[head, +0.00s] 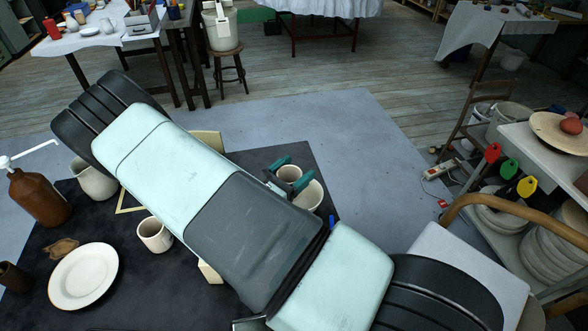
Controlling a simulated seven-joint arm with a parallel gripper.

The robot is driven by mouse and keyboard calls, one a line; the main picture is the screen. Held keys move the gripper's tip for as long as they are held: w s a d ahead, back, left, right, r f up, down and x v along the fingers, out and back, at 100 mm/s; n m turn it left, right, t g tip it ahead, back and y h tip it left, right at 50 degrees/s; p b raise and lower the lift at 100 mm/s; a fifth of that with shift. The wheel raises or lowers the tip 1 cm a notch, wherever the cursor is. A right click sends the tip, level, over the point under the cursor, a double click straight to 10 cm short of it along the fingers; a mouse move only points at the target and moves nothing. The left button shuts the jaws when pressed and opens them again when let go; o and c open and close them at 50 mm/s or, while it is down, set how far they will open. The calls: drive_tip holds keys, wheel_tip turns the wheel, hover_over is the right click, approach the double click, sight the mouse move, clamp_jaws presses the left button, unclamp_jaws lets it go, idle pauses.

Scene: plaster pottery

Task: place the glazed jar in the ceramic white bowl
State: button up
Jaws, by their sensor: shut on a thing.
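My gripper (291,173) shows beyond my arm, with its teal fingertips on either side of a small cream jar (289,174). It is shut on this jar, which looks like the glazed jar. A white bowl (313,196) is just below and right of the jar in the picture, near the right edge of the dark table. The bowl is partly hidden by the gripper and my arm. The jar overlaps or sits close to the bowl's rim; I cannot tell whether they touch or how high the jar is.
On the dark table (190,285) stand a cream mug (154,235), a white plate (84,276), a white jug (93,180), a brown bottle (40,197) and a dark brown cup (14,277). My arm hides the table's middle. A chair (470,265) stands at the right.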

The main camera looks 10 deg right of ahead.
drive_tip(key=shift+f, duration=0.2)
drive_tip(key=o, duration=1.1)
drive_tip(key=shift+o, duration=0.2)
drive_tip(key=shift+r, duration=0.15)
